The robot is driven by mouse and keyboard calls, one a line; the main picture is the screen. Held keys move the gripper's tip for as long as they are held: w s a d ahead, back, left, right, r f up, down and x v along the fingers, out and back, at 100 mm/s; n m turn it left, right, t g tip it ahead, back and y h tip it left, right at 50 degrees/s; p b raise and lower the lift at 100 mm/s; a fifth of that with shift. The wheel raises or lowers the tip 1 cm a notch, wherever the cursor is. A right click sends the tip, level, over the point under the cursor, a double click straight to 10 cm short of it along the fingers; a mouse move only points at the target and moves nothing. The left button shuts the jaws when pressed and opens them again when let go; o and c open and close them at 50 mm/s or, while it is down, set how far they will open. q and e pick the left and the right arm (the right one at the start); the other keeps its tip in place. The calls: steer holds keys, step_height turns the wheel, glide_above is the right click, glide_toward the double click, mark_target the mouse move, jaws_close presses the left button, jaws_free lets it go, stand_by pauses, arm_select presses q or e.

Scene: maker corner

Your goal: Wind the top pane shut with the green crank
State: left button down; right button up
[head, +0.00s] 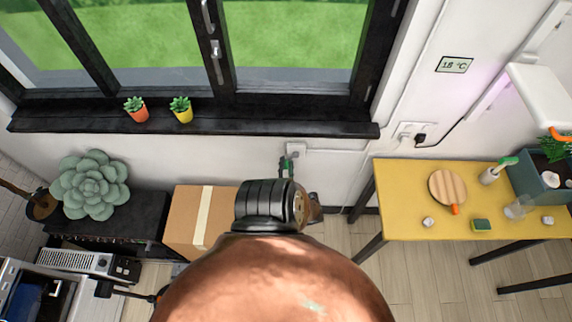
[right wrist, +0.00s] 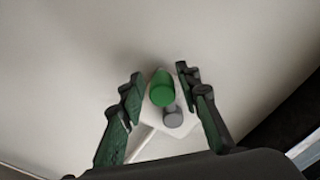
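The green crank knob (right wrist: 161,88) stands out from a white box (right wrist: 150,122) on the wall, beside a grey round stub (right wrist: 173,117). In the head view the white wall box (head: 296,149) is below the window sill, with something green (head: 287,163) at its left, partly hidden by my arm. My right gripper (right wrist: 160,76) is open, with one finger on each side of the knob and gaps between. In the head view my arm hides most of it. The dark-framed window (head: 215,60) is at the top; I cannot tell which pane is the top pane. My left gripper is not in view.
Two small potted plants (head: 137,109) stand on the black sill (head: 60,119). A cardboard box (head: 185,220) is left of my arm. A yellow table (head: 400,215) with several small items is at the right. Bare floor (head: 335,245) shows between them.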

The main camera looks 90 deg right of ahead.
steer(key=shift+o, duration=0.3)
steer(key=shift+w, duration=0.1)
steer(key=shift+a, duration=0.1)
steer(key=a, duration=1.2)
steer(key=shift+w+d, duration=0.1)
